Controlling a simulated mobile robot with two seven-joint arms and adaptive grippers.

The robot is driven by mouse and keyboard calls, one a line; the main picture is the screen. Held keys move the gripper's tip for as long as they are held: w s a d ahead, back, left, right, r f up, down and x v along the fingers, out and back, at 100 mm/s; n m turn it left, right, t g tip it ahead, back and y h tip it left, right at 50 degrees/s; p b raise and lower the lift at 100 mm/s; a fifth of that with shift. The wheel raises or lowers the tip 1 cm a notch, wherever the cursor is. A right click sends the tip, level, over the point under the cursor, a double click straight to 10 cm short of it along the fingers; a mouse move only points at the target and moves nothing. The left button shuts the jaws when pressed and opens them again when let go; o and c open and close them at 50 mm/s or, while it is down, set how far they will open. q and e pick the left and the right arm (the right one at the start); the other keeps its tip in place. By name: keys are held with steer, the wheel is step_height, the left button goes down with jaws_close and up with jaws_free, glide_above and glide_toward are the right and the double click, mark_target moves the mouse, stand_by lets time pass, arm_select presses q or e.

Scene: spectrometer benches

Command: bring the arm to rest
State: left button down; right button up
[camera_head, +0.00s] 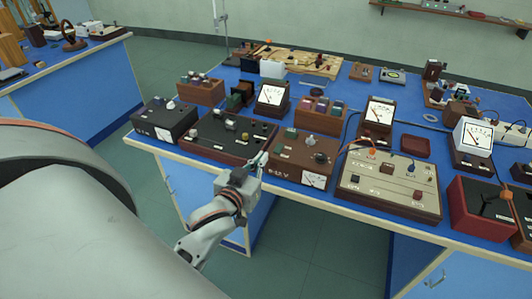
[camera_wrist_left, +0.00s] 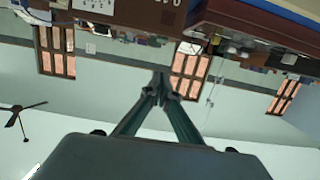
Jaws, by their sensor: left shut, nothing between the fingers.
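My left gripper (camera_head: 262,160) is at the front edge of the blue bench, in front of the gap between a dark brown box (camera_head: 225,140) and a brown box with a dial (camera_head: 305,155). Its arm comes up from below. In the left wrist view the two fingers (camera_wrist_left: 160,88) meet at their tips with nothing between them. I cannot tell whether the fingertips touch a box. My right gripper does not show.
The blue bench (camera_head: 345,88) bears several meters and boxes. A beige panel (camera_head: 388,185) and a red box (camera_head: 480,208) stand along its front edge. Another blue bench (camera_head: 75,80) is at the far left. Green floor (camera_head: 310,240) is clear before the bench.

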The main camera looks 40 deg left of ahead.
arm_select(q)
steer(key=shift+s, duration=0.3)
stand_by(0.4)
steer(key=s+d+f+m+g+h, duration=0.1)
steer(key=s+d+f, duration=0.3)
steer(key=f, duration=0.5)
steer(key=s+d+f+m+g+h, duration=0.2)
steer(key=s+d+f, duration=0.3)
steer(key=f, duration=0.3)
steer(key=s+d+f+m+g+h, duration=0.1)
steer(key=s+d+f+m+h, duration=0.2)
steer(key=f, duration=0.6)
steer(key=shift+s+d+f+m+g, duration=0.3)
steer(key=shift+s+d+m+g, duration=0.1)
steer(key=shift+s+d, duration=0.65)
